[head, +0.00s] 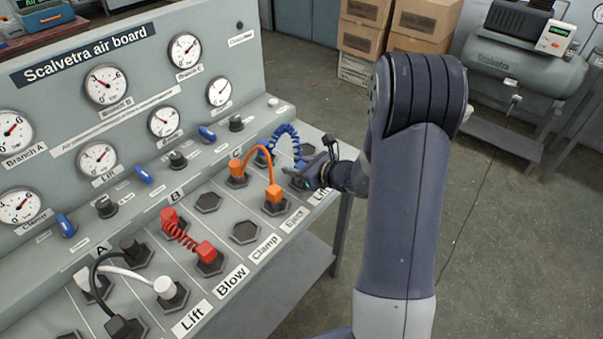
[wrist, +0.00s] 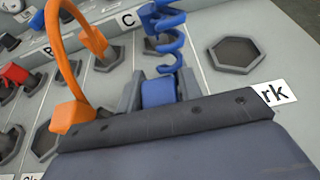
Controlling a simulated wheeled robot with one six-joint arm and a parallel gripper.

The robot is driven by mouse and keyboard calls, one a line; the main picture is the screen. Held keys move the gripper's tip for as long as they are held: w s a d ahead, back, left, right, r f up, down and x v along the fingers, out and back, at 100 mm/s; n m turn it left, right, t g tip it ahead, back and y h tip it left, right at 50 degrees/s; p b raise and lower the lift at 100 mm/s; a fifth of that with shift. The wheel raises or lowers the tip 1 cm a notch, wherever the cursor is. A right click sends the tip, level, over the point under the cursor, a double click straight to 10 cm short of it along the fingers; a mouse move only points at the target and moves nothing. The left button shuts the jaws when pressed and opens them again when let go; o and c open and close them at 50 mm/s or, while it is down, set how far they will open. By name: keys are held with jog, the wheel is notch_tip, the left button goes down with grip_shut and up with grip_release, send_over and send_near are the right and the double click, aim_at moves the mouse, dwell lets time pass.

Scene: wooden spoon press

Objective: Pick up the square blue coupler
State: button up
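The blue coupler (wrist: 158,92) is a square block at the lower end of a coiled blue hose (wrist: 165,30). In the wrist view it sits between the two fingers of my gripper (wrist: 158,94), one on each side. The fingers look very close to its sides, but I cannot tell whether they touch it. Its lower part and whatever is beneath it are hidden behind my gripper. In the head view my gripper (head: 305,176) is low over the right end of the sloped panel and hides this coupler; the blue coil (head: 287,138) rises behind it.
An orange hose (head: 262,156) with square ends stands just left of my gripper. An empty hexagonal socket (wrist: 236,52) lies to the right in the wrist view. Red (head: 205,252), white (head: 163,286) and black hoses sit farther left. The gauge board (head: 130,80) rises behind.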

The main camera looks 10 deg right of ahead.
jog(key=c, duration=0.6)
